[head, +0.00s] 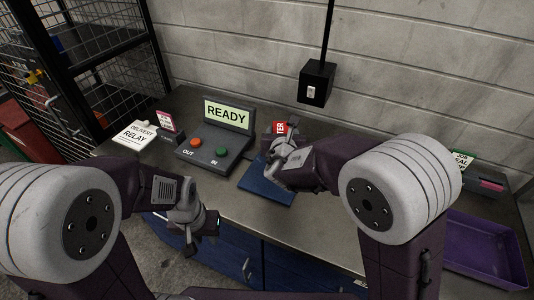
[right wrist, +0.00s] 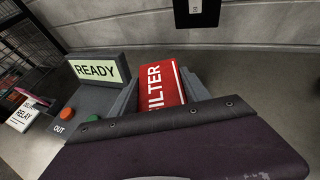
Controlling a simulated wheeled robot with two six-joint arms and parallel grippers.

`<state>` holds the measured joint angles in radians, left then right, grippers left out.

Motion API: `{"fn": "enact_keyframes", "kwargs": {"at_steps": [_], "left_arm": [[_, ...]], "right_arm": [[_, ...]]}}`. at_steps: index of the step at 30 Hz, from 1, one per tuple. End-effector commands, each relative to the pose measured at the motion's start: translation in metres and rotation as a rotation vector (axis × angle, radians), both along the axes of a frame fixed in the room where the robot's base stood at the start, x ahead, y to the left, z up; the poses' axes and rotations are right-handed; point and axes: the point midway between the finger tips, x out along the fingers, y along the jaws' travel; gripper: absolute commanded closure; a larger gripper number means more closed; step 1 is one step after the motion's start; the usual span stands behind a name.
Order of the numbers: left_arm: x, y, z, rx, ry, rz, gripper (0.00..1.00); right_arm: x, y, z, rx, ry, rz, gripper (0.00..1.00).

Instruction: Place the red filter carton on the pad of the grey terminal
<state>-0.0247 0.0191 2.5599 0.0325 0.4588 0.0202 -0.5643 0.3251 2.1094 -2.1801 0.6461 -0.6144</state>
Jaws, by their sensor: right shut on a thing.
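The red filter carton (right wrist: 162,84), with white lettering, sits between the grey fingers of my right gripper (head: 279,142), which is shut on it. In the head view only a small part of the carton (head: 279,127) shows above the gripper. The grey terminal (head: 213,143) stands just left of it, with a lit READY screen, an orange OUT button and a green IN button.
A blue flat mat (head: 262,188) lies partly under my right gripper. A purple tray (head: 484,252) is at the right. A black box (head: 316,82) hangs on the wall behind.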

Motion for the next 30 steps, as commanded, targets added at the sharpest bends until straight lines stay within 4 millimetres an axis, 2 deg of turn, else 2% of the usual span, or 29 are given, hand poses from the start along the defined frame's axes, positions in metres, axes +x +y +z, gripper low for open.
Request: {"fn": "enact_keyframes", "kwargs": {"at_steps": [1,4,9,14,18,21,30], "left_arm": [[0.000,0.000,0.003,0.000,0.000,0.000,0.71],[0.000,0.000,0.005,0.000,0.000,0.000,0.71],[0.000,0.000,0.007,0.000,0.000,0.000,0.71],[0.000,0.000,0.006,0.000,0.000,0.000,0.71],[0.000,0.000,0.002,0.000,0.000,0.000,0.71],[0.000,0.000,0.001,0.000,0.000,0.000,0.71],[0.000,0.000,0.000,0.000,0.000,0.000,0.71]], "right_arm": [[-0.003,0.012,-0.005,-0.004,0.001,0.007,1.00],[-0.009,0.030,-0.017,-0.002,0.000,0.005,1.00],[-0.014,0.047,-0.028,-0.001,-0.003,0.001,1.00],[-0.014,0.049,-0.032,0.000,-0.002,-0.001,1.00],[-0.014,0.049,-0.059,-0.004,0.001,-0.001,1.00],[-0.014,0.049,-0.069,-0.001,-0.001,-0.001,1.00],[-0.014,0.049,-0.071,0.001,-0.003,0.000,1.00]]}}
